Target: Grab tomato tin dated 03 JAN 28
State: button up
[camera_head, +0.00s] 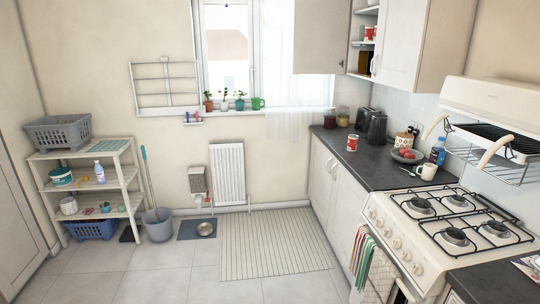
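A red and white tin (352,143) stands upright on the dark counter (345,160), near its front edge. A second red item that looks like a tin (369,33) stands on a shelf in the open wall cupboard above the counter. Both are too small for me to read any label or date. My gripper is not in view.
A black toaster (377,128) and jars (343,117) stand behind the counter tin; a bowl of red fruit (408,155) and a white mug (427,172) lie to its right. The stove (450,220) is nearer. Open floor with a striped mat (275,245) lies left.

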aim_at(369, 33)
jog(key=i+u, duration=0.2)
jog(key=i, duration=1.55)
jog(key=i+z, duration=0.15)
jog(key=i, duration=0.3)
jog(key=i+j+z, duration=0.15)
jog(key=i, duration=0.3)
jog(key=i+j+z, duration=0.1)
jog(key=i, duration=0.3)
jog(key=i+j+z, duration=0.15)
jog(key=i, duration=0.3)
jog(key=i+j+z, duration=0.2)
jog(key=z, duration=0.15)
jog(key=i+j+z, duration=0.85)
jog(key=j+z, duration=0.25)
jog(key=i+j+z, duration=0.1)
jog(key=j+z, duration=0.25)
jog(key=j, duration=0.2)
jog(key=j+z, duration=0.1)
jog(key=j, duration=0.2)
jog(key=i+j+z, duration=0.1)
jog(key=j, duration=0.2)
